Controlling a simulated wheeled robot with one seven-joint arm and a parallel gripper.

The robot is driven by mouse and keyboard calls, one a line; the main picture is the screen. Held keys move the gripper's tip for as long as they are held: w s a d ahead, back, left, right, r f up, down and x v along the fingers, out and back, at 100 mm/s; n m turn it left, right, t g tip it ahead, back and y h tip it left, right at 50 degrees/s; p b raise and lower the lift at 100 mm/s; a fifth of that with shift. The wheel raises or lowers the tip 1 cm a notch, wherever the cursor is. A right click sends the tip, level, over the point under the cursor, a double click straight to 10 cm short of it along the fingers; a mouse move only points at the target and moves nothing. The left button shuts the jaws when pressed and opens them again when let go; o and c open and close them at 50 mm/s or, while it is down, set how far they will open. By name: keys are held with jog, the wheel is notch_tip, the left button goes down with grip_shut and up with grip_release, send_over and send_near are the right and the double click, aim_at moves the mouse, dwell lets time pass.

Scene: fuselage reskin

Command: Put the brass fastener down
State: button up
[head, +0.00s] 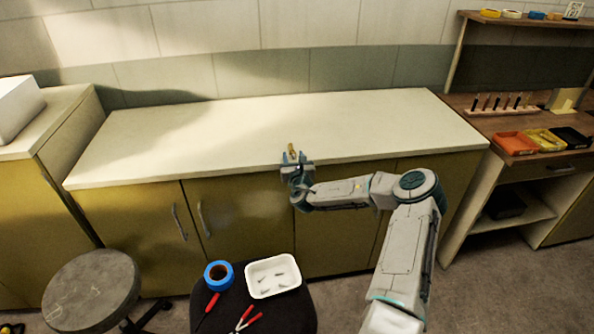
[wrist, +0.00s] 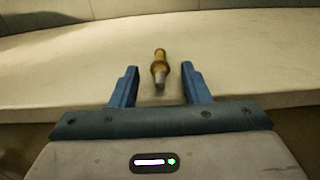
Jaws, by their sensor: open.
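The brass fastener (wrist: 160,64) lies on the pale countertop near its front edge. It has a gold body with a collar and a grey metal tip pointing toward me. In the head view the brass fastener (head: 292,150) shows as a small gold piece just beyond my gripper (head: 294,158). In the wrist view my gripper (wrist: 158,86) is open, with one blue finger on each side of the fastener's near end and a gap on both sides.
The countertop (head: 200,135) is otherwise bare. A black stool seat (head: 240,318) below holds a white tray (head: 272,270) of small parts, blue tape (head: 219,274) and red-handled tools. A grey stool (head: 92,288) stands at left. A workbench at right holds coloured trays (head: 515,143).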

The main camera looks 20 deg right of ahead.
jog(key=s+a, duration=0.2)
jog(key=s, duration=0.6)
jog(key=s+a+r+n+g+y, duration=0.1)
jog(key=s+a+r+n+y, duration=0.1)
jog(key=a+r+n+y, duration=0.55)
jog(key=s+a+r+n+y, duration=0.35)
jog(key=a+n+y, duration=0.4)
jog(key=a, duration=0.35)
jog(key=s+a+r+n+g+y, duration=0.3)
jog(key=s+a+n+g+y, duration=0.1)
jog(key=s+a+n+g, duration=0.75)
jog(key=s+d+n+g+h, duration=0.3)
jog(key=s+n+g+h, duration=0.35)
jog(key=s, duration=0.85)
jog(key=s+d+r+n+t+h, duration=0.4)
jog(key=s+d+h, duration=0.4)
jog(key=d, duration=0.4)
jog(key=shift+s+d+r+n+h, duration=0.2)
jog(key=shift+d+r+n+h, duration=0.2)
jog(key=shift+n, duration=0.2)
jog(key=shift+d+r+t, duration=0.15)
jog(key=shift+d+t, duration=0.1)
jog(key=shift+t, duration=0.05)
jog(key=shift+c, duration=0.4)
